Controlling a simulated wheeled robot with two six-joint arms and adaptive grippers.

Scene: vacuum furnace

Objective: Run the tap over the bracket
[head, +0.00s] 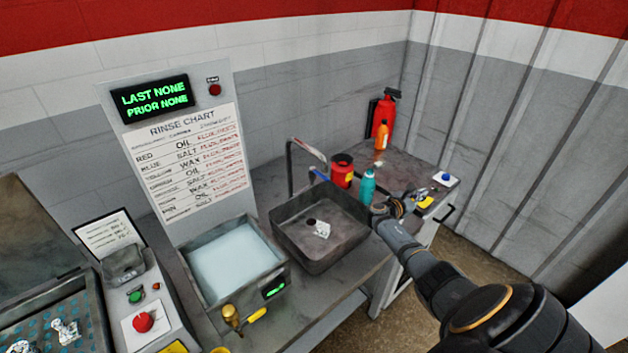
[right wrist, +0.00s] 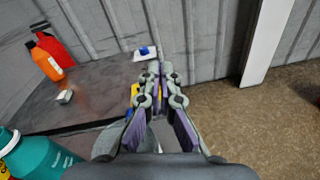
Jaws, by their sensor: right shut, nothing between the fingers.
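The small silvery bracket (head: 322,231) lies on the floor of the dark sink (head: 342,250), beside the drain hole. The tap (head: 290,170) is a thin bent metal pipe at the sink's back left edge. A blue piece (head: 319,174), possibly its handle, shows near it. No water stream is visible. My right gripper (head: 398,205) is beyond the sink's right edge, above the worktop and apart from bracket and tap. In the right wrist view the gripper (right wrist: 156,75) is shut and empty. My left gripper is not in view.
An orange bottle (head: 382,135) and red extinguisher (head: 386,107) stand at the back. A bath of pale liquid (head: 232,262) is left of the sink.

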